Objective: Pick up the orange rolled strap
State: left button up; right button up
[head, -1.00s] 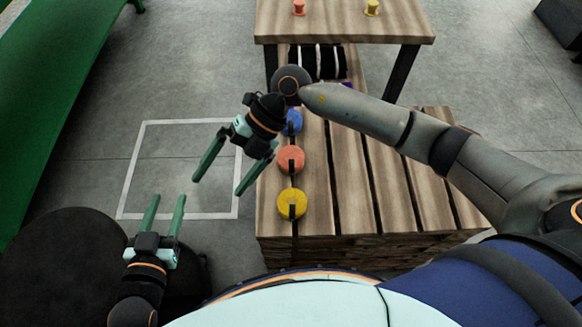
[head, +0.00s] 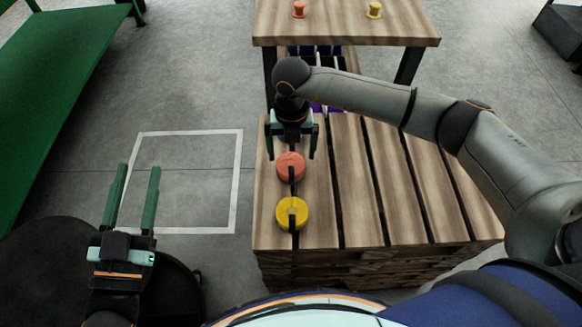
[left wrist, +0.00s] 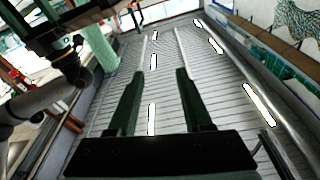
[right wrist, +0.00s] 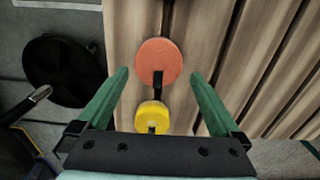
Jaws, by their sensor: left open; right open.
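The orange rolled strap (head: 290,166) is a round coil with a black tail, lying on the slatted wooden pallet stack (head: 352,210) near its left edge. My right gripper (head: 292,156) is open just behind and above it in the head view, fingers downward. In the right wrist view the orange strap (right wrist: 158,60) sits between the spread fingertips (right wrist: 159,75), below them and not visibly touched. My left gripper (head: 138,168) is open and empty, off to the left over the floor; its open fingers also show in the left wrist view (left wrist: 160,74).
A yellow rolled strap (head: 291,214) lies in front of the orange one. A blue strap behind is almost wholly hidden by my right gripper. A wooden table (head: 345,25) with small spools stands at the back. A green ramp-like surface (head: 55,75) is at left; marked floor between is clear.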

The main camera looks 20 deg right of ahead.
aim_at(291, 164)
notch_tip(291, 164, down, 5)
jog(key=shift+f+b, duration=0.1)
jog(key=shift+b, duration=0.7)
jog(key=shift+f, duration=0.15)
jog(key=c, duration=1.2)
pick_arm(q)
jog(key=s+r+m+t+h, duration=0.2)
jog(key=s+r+m+h, duration=0.1)
jog(key=r, duration=0.5)
jog(key=shift+d+r+t+h, duration=0.35)
jog(key=shift+d+t+h, duration=0.05)
jog(key=shift+h, duration=0.1)
